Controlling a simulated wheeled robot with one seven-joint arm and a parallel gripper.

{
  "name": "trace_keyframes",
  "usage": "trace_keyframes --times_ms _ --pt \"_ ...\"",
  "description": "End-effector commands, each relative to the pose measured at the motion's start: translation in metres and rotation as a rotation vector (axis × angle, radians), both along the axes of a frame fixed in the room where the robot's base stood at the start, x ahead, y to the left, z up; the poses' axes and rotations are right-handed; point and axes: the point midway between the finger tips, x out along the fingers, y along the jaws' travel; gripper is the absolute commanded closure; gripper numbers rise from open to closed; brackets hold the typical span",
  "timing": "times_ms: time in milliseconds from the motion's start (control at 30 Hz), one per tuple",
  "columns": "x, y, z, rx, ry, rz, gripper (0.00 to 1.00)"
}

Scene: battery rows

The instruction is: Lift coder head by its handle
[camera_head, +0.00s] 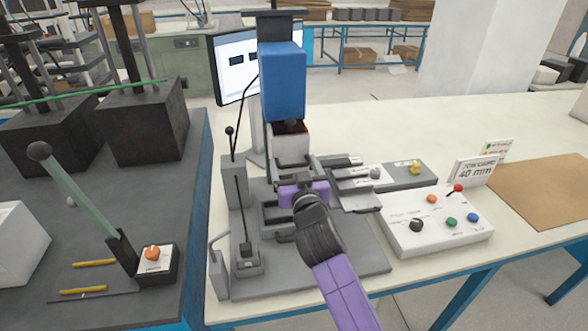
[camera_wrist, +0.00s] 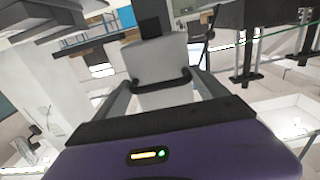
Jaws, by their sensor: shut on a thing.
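The coder head (camera_head: 283,82) is a blue upright block with a pale lower part, above a grey fixture at the middle of the bench. In the wrist view its pale grey face (camera_wrist: 158,56) stands straight ahead, with a dark bar handle (camera_wrist: 160,86) across it. My gripper (camera_head: 293,164) reaches in from the front, its purple body just below the head. In the wrist view my gripper's two grey fingers (camera_wrist: 160,80) meet the two ends of the handle and are shut on it. In the head view the handle is mostly hidden by the fingers.
A grey fixture base (camera_head: 355,262) lies under my gripper, with an upright lever (camera_head: 240,200) at its left. A control box (camera_head: 437,222) with coloured knobs and a sign (camera_head: 478,168) stand at the right. A monitor (camera_head: 234,66) is behind.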

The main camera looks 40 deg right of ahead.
Motion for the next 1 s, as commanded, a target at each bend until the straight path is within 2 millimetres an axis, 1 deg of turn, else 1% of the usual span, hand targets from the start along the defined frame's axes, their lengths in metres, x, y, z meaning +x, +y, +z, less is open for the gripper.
trace_keyframes --times_ms 33,267,300,333,767,867,1000 --pt "-0.002 -0.003 0.009 -0.004 -0.004 -0.006 0.9" --pt "-0.002 -0.004 0.007 -0.005 -0.005 -0.007 0.9" --pt "-0.002 -0.004 0.007 -0.005 -0.005 -0.007 0.15" --pt "-0.002 -0.004 0.007 -0.005 -0.005 -0.007 0.09" --pt "-0.002 0.0 0.005 -0.003 -0.003 -0.002 0.09" --pt "-0.009 0.005 0.003 -0.004 -0.002 -0.001 0.09" --pt "-0.027 0.016 0.002 -0.004 -0.003 -0.001 0.09"
